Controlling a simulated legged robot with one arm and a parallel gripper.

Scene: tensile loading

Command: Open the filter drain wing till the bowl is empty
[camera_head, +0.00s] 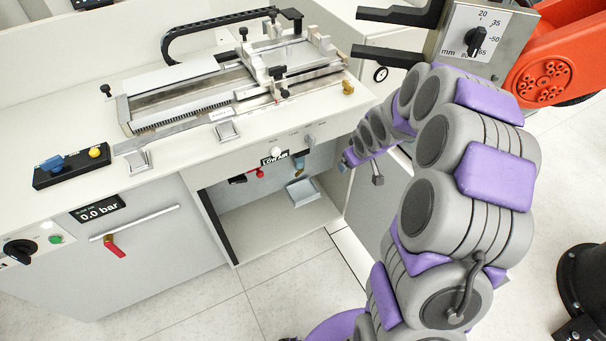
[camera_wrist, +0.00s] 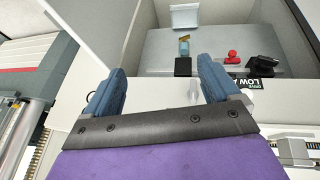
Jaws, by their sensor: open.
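The filter bowl (camera_head: 299,162) is a small bluish cup hanging in the open bay under the bench. In the head view my gripper (camera_head: 362,170) is just right of the bay, partly hidden by my arm.
A pale tray (camera_head: 303,191) stands below the bowl; it also shows in the wrist view (camera_wrist: 185,17). The bench front (camera_head: 180,150) and bay's side walls bound the space.

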